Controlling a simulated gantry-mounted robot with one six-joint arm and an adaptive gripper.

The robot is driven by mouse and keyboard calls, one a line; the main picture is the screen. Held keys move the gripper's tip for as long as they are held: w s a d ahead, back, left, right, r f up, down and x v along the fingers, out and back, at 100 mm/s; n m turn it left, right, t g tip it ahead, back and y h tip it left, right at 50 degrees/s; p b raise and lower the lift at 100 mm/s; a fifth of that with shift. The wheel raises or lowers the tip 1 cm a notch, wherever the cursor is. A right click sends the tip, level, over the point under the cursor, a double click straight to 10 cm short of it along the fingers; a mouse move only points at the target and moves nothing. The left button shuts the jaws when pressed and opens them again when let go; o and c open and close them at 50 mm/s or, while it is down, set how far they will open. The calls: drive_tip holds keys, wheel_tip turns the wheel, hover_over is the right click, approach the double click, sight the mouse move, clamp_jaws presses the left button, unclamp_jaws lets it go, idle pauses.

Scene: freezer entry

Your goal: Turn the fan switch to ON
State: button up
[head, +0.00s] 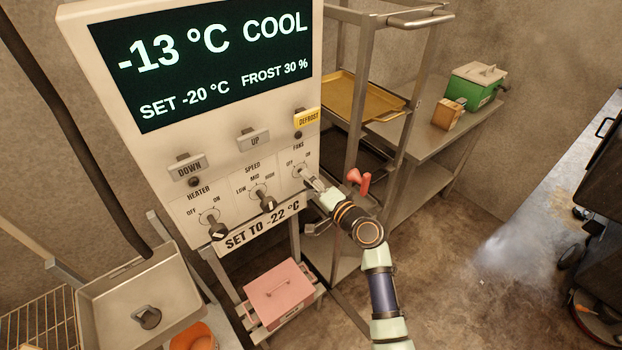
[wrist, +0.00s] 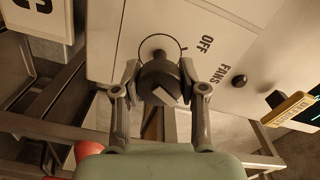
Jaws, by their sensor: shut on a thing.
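The fan switch (wrist: 160,74) is a dark rotary knob on the pale control panel (head: 222,150), below the FANS label, with OFF and ON marks above it in the head view. My gripper (wrist: 158,82) has one finger on each side of the knob and is shut on it. In the head view, my gripper (head: 312,184) reaches the panel's lower right and covers most of the knob. I cannot tell which mark the knob points at.
The speed knob (head: 267,202) and heater knob (head: 217,230) sit left of the fan switch. DOWN, UP and yellow DEFROST (head: 307,118) buttons are above. A red handle-like part (head: 358,181) is close to my wrist.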

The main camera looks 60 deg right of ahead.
drive_tip(key=shift+m, duration=0.6)
drive_tip(key=o, duration=1.2)
drive_tip(key=shift+c, duration=0.2)
drive_tip(key=shift+s, duration=0.1)
drive_tip(key=v, duration=1.2)
